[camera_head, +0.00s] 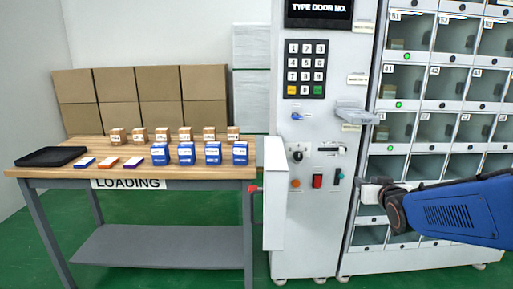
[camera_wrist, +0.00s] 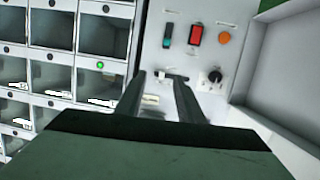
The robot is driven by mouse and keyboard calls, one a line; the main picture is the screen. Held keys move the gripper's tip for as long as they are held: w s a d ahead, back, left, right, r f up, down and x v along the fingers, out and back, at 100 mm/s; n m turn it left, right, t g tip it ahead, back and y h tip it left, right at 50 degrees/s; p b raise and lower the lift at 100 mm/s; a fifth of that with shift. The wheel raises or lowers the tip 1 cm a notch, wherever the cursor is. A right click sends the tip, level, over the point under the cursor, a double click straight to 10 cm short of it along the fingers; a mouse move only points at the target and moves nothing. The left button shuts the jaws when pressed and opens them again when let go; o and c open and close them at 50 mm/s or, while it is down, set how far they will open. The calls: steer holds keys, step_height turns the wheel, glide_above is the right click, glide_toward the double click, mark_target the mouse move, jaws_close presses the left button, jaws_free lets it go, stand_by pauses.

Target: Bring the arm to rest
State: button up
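My arm (camera_head: 455,212) is a blue link that enters from the right in the head view. It reaches across the front of the lower lockers. Its dark joint (camera_head: 394,211) and a small pale end piece are near the cabinet's control panel; the fingers are not clear there. In the wrist view my gripper (camera_wrist: 160,80) shows two dark fingers spread apart. Nothing is held between them. The fingers point toward the control panel (camera_wrist: 205,60), apart from it as far as I can tell.
The locker wall (camera_head: 410,130) has several glass-fronted compartments and green lights. A grey piece (camera_head: 357,114) juts out beside it. The keypad (camera_head: 305,68) and red switch (camera_head: 317,181) are on the cabinet. The loading table (camera_head: 120,172) holds several boxes and a black tray (camera_head: 50,157).

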steer(key=s+a+f+g, duration=0.2)
steer(key=s+f+g, duration=0.1)
steer(key=s, duration=0.8)
steer(key=s+a+f+g+y, duration=0.1)
steer(key=s+a+f+g, duration=0.2)
steer(key=s, duration=0.8)
steer(key=s+a+f+g, duration=0.3)
steer(key=s+g, duration=0.1)
steer(key=s, duration=0.6)
steer(key=shift+s+f+n, duration=0.15)
steer(key=shift+s+n, duration=0.15)
steer(key=shift+s, duration=0.1)
